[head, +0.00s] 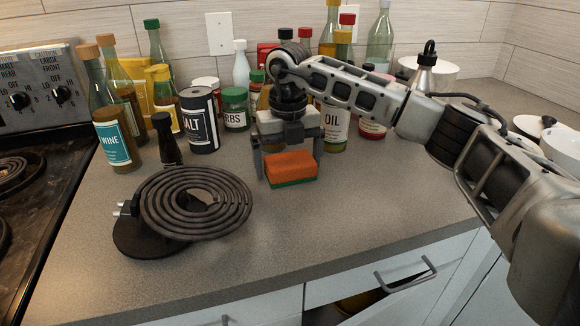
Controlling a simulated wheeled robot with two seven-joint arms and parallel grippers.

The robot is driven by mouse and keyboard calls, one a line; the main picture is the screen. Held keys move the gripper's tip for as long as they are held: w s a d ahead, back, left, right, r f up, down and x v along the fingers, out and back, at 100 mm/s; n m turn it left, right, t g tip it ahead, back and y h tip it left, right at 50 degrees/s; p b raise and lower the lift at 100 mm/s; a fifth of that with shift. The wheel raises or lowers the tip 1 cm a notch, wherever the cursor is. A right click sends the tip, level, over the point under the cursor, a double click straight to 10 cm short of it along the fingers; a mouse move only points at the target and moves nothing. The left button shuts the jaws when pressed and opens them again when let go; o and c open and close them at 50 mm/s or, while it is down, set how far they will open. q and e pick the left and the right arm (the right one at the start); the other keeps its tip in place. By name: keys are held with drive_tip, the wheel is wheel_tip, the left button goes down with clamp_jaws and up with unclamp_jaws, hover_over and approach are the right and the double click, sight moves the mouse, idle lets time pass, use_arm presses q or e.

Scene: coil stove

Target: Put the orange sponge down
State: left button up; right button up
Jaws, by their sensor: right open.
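The orange sponge (291,167), with a green underside, appears to rest flat on the grey countertop (370,210). My right gripper (289,162) comes down from above, just behind the sponge in the picture. Its two fingers are spread, one near each end of the sponge. I see a gap at the right finger; whether the left finger touches the sponge I cannot tell. My left gripper is not in view.
A stove coil (228,208) lies left of the sponge, tilted on a dark round plate (140,240). Bottles and jars, including a salt canister (199,120) and an oil bottle (335,125), stand behind. An open drawer (355,302) is below. The counter front right is clear.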

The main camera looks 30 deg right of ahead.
drive_tip(key=c, duration=0.9)
drive_tip(key=shift+o, duration=0.2)
drive_tip(key=shift+r, duration=0.1)
